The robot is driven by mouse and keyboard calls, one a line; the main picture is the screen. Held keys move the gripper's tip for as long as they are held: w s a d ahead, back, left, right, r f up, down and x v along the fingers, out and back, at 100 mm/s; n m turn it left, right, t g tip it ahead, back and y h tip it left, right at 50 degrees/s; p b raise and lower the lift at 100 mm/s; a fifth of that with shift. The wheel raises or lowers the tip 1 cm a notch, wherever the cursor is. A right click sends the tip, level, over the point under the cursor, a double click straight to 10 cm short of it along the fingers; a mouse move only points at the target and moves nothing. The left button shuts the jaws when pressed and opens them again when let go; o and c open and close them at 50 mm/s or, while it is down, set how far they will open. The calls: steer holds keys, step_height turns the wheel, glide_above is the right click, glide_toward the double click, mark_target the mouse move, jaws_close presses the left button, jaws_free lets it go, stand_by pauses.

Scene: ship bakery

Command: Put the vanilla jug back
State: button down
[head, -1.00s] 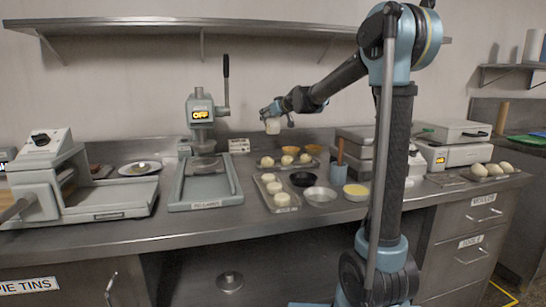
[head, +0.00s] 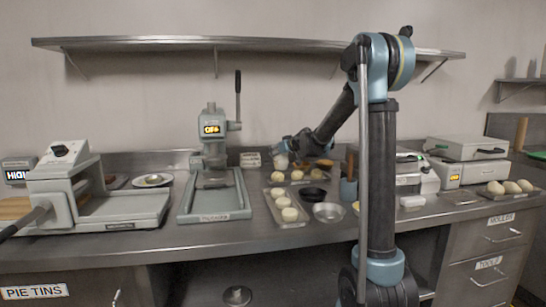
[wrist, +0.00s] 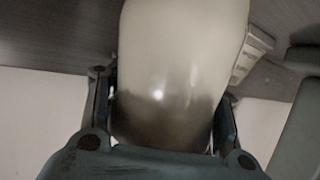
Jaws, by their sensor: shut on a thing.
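My gripper (head: 284,155) is over the back of the counter, low above the trays of dough balls. In the wrist view a pale, smooth, rounded vessel, the vanilla jug (wrist: 180,60), fills the middle between the two fingers, with darker content in the part nearest the gripper. The gripper is shut on the jug, which also shows as a small pale shape in the head view (head: 281,162). In the head view I cannot tell whether the jug touches the surface below it.
A lever press (head: 214,150) stands left of the gripper. Trays of dough balls (head: 291,223), a dark bowl (head: 313,193), a metal bowl (head: 328,213) and a blue pot (head: 348,190) lie in front. A waffle-iron-like appliance (head: 465,148) stands at right. A wall shelf (head: 250,42) hangs above.

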mark_target(279, 158)
steer(key=shift+f, duration=0.45)
steer(key=c, duration=0.7)
jaws_free()
steer(key=shift+v, duration=3.8)
